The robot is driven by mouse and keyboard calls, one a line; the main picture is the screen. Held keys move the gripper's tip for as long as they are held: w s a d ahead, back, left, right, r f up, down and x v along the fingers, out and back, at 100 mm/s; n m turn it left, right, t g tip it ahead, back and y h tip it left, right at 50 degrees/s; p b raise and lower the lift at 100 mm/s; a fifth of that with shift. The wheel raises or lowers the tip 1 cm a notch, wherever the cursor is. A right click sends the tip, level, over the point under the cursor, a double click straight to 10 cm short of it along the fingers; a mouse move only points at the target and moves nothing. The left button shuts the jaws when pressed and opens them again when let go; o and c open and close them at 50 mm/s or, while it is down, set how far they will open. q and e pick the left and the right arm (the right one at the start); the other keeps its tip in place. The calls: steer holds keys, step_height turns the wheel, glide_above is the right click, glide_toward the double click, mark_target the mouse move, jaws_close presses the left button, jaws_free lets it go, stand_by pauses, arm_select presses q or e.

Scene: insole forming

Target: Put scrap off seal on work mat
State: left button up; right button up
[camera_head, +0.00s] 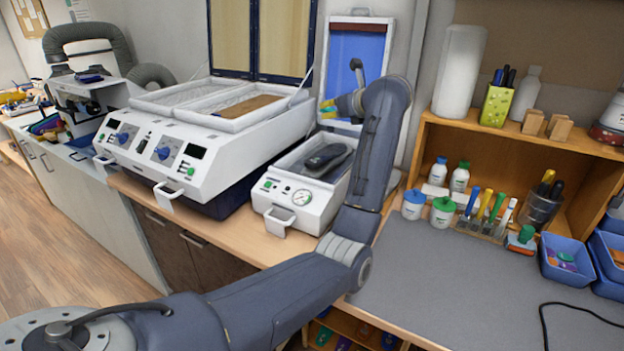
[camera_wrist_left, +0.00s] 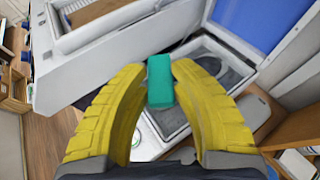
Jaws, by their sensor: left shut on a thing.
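My left gripper (camera_head: 342,107) is above the open white press (camera_head: 290,222), in front of its raised lid. In the left wrist view its yellow fingers (camera_wrist_left: 160,78) are shut on a small teal block, the scrap (camera_wrist_left: 160,90). The scrap appears held above the press's opening, and I cannot tell whether it touches the rim. A dark insole-shaped form (camera_head: 326,159) lies inside the press. The seal itself is not clearly distinguishable. The grey work mat (camera_head: 440,290) lies at the lower right, to the right of my left arm. My right gripper is not in view.
A larger white heating machine (camera_head: 155,155) stands left of the press. A wooden shelf (camera_head: 530,130) with bottles and tools stands behind the mat. Blue bins (camera_head: 567,262) and a black cable (camera_head: 570,306) are at the mat's right. The mat's middle is clear.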

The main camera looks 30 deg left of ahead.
mark_target(315, 179)
arm_select(q)
steer(key=a+n+g, duration=0.1)
steer(key=n+g+y, duration=0.1)
steer(key=s+a+n+g, duration=0.1)
steer(key=g, duration=0.1)
steer(key=shift+s+a+f+n, duration=0.1)
steer(key=shift+a+f+n, duration=0.2)
steer(key=shift+f+n, duration=0.1)
steer(key=shift+s+a+n+g+y, duration=0.25)
steer(key=shift+s+n+g, duration=0.2)
steer(key=shift+n+g, duration=0.3)
steer(key=shift+s+a+n+g+y, duration=0.2)
steer(key=shift+s+n+g, duration=0.3)
steer(key=shift+g, duration=0.45)
steer(key=shift+r, duration=0.1)
step_height(315, 179, down, 20)
steer(key=shift+a+r, duration=0.1)
steer(key=shift+r, duration=0.05)
steer(key=o, duration=0.7)
steer(key=shift+c, duration=0.2)
